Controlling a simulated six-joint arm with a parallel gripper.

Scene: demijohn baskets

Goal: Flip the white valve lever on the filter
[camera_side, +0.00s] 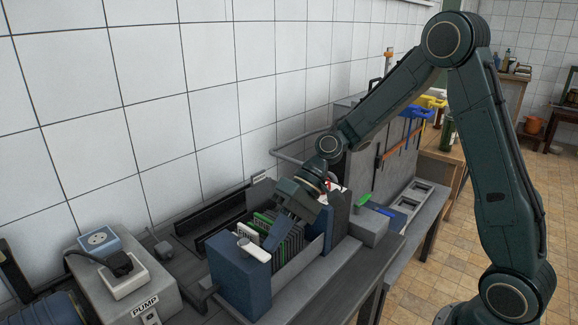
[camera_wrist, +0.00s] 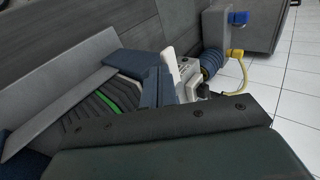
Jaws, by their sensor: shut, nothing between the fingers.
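The filter (camera_side: 240,284) is a row of dark plates between blue end blocks, with one green plate edge (camera_wrist: 108,97) among them. The white valve lever (camera_side: 255,250) is a short white bar at the top of the near blue block. In the wrist view the lever (camera_wrist: 168,64) stands up just beyond my fingers. My gripper (camera_side: 271,244) is shut and empty, pointing down over the plates beside the lever. In the wrist view my blue fingers (camera_wrist: 157,86) lie close together at the lever's left. I cannot tell whether they touch it. The lever's lower end is partly hidden.
A grey pump box (camera_side: 132,288) with a white plug block stands at the near left. A grey box with a green handle (camera_side: 363,199) and a blue handle (camera_side: 379,209) stands right of the filter. The tiled wall runs close behind the bench.

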